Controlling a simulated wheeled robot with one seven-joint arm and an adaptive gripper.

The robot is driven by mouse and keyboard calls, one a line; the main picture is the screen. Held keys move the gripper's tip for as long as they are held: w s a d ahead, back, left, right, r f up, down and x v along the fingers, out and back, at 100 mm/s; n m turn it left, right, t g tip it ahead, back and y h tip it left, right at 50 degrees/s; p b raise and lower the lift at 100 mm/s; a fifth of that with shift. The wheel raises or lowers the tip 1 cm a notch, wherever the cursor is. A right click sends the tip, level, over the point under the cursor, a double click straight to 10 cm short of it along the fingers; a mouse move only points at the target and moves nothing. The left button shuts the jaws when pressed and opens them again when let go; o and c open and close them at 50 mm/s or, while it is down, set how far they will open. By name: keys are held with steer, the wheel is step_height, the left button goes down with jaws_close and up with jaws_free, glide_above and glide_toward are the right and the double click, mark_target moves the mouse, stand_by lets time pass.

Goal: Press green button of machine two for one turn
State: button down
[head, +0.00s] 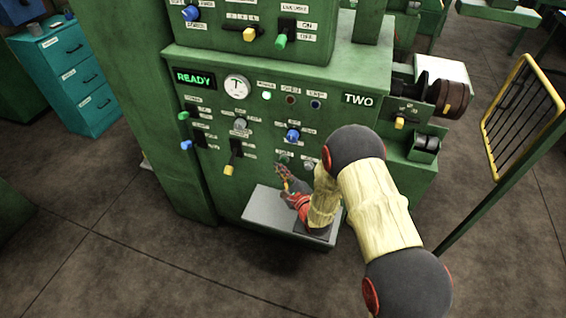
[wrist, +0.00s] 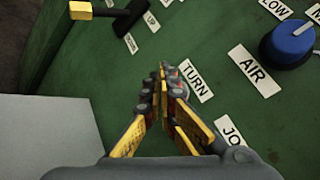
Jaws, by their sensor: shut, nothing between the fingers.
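Machine two (head: 225,190) is a green panel with a "TWO" plate (head: 358,99) and a lit "READY" display (head: 195,78). My gripper (head: 283,172) is shut and empty, pointing at the lower panel above a grey shelf. In the wrist view its closed fingertips (wrist: 163,80) lie just left of the "TURN" label (wrist: 197,80). A small, dark greenish button (head: 283,158) shows just above the fingertips in the head view.
A grey shelf (head: 262,212) sticks out below the gripper. A blue knob (head: 293,135) marked "AIR" in the wrist view is above, and a yellow-tipped lever (head: 231,165) is to the left. A yellow-framed guard (head: 522,115) stands at the right.

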steer(key=shift+w, duration=0.15)
stand_by(0.7)
steer(key=shift+w+d, duration=0.15)
steer(key=shift+w, duration=0.1)
